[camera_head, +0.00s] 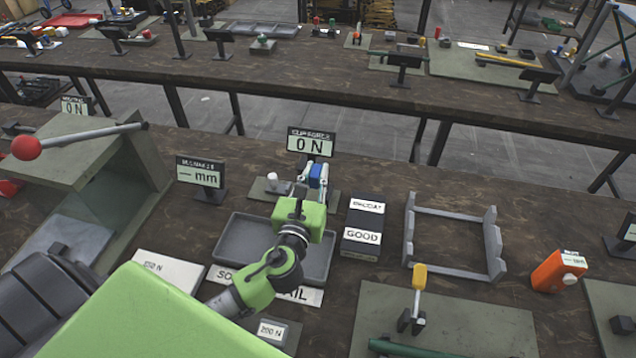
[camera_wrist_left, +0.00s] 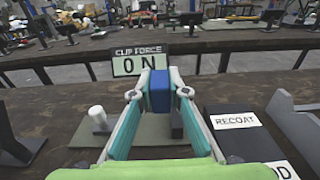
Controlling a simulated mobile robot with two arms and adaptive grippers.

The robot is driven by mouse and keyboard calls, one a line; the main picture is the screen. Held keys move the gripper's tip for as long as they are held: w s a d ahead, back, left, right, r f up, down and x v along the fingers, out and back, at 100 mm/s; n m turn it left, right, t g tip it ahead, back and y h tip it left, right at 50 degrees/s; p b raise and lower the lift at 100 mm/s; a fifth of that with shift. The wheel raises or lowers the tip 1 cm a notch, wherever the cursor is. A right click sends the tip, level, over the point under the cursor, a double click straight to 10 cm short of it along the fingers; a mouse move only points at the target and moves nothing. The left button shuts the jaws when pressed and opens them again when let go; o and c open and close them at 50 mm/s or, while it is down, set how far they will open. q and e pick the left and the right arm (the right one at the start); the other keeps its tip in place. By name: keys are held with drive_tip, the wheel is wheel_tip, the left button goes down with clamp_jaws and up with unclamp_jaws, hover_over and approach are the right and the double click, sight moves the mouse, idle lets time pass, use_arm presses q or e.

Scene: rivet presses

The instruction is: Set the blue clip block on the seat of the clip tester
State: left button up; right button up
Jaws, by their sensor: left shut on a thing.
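My left gripper (camera_head: 313,180) is shut on the blue clip block (camera_head: 318,171), which sits between its fingertips. The block also shows in the left wrist view (camera_wrist_left: 159,93), looking upright. The gripper holds it over the clip tester's grey base plate (camera_head: 257,186), in front of the display (camera_head: 311,142), which reads "CLIP FORCE 0 N". A white knob (camera_wrist_left: 97,115) stands on the plate left of the gripper. The fingers and block hide the tester's seat, so I cannot tell whether the block touches it. My right gripper is not in view.
A grey tray (camera_head: 232,246) lies in front of the tester. Black RECOAT and GOOD boxes (camera_head: 362,227) stand close to its right. A grey frame (camera_head: 452,270) and orange device (camera_head: 558,271) are farther right. A press with a red-ball lever (camera_head: 27,147) stands left.

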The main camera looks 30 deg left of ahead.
sight(317, 185)
use_arm(q)
drive_tip(key=w+f, duration=0.1)
drive_tip(key=w+a+f, duration=0.1)
drive_tip(key=f, duration=0.1)
drive_tip(key=shift+w, duration=0.25)
drive_tip(key=shift+f+b, duration=0.45)
drive_tip(key=shift+f, duration=1.2)
drive_tip(key=shift+f, duration=0.1)
drive_tip(key=shift+f+b, duration=0.5)
drive_tip(key=shift+f, duration=0.05)
drive_tip(key=o, duration=0.9)
drive_tip(key=shift+r+p, duration=0.45)
drive_tip(key=shift+r, duration=0.05)
drive_tip(key=shift+s+d+r, duration=0.1)
drive_tip(key=shift+s+r, duration=0.1)
drive_tip(key=shift+r, duration=0.05)
drive_tip(key=p+v, duration=0.1)
drive_tip(key=v, duration=0.6)
drive_tip(key=shift+f, duration=0.1)
